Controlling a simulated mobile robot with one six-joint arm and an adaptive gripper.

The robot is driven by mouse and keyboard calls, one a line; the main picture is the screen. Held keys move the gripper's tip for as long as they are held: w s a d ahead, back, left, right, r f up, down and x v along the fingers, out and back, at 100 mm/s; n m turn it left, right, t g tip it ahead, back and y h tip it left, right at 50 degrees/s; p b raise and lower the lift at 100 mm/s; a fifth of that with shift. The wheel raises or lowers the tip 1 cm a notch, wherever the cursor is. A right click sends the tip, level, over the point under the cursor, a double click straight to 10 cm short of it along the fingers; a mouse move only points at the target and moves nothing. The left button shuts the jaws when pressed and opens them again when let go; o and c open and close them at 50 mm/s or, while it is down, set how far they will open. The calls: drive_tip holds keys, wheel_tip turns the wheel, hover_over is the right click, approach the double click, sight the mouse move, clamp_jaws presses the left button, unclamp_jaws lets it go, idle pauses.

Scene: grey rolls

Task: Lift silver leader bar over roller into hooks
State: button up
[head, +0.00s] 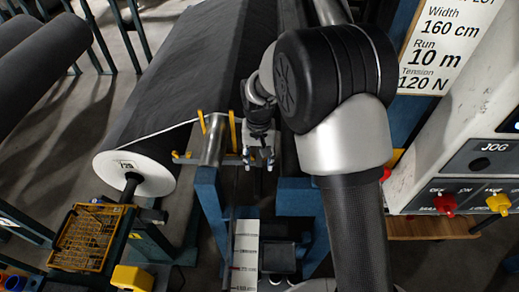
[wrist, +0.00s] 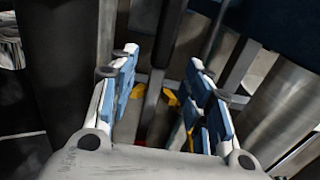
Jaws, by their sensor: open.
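My gripper (head: 258,157) points down beside a short silver cylinder (head: 213,140), which looks like the roller's end, just right of it in the head view. In the wrist view my gripper (wrist: 163,62) is open, with blue pads on both fingers. A dark grey bar (wrist: 150,108) runs between and beyond the fingers; I cannot tell whether it is the leader bar, and nothing is gripped. Yellow upright prongs (head: 202,122), likely hooks, stand by the cylinder. Yellow pieces (wrist: 172,97) also show between the fingers. My arm hides much of the roller's length.
A large dark roll (head: 180,75) with a white end lies at left. Blue frame posts (head: 210,190) stand below the cylinder. A control panel (head: 470,160) with knobs is at right. A yellow wire basket (head: 88,238) is at lower left. A silver cylinder (wrist: 275,115) fills the wrist view's right.

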sight(259, 168)
wheel_tip(259, 168, down, 4)
drive_tip(key=shift+f+b, duration=0.25)
drive_tip(key=shift+b, duration=0.35)
drive_tip(key=shift+r, duration=0.1)
clamp_jaws()
drive_tip(key=shift+w, duration=0.1)
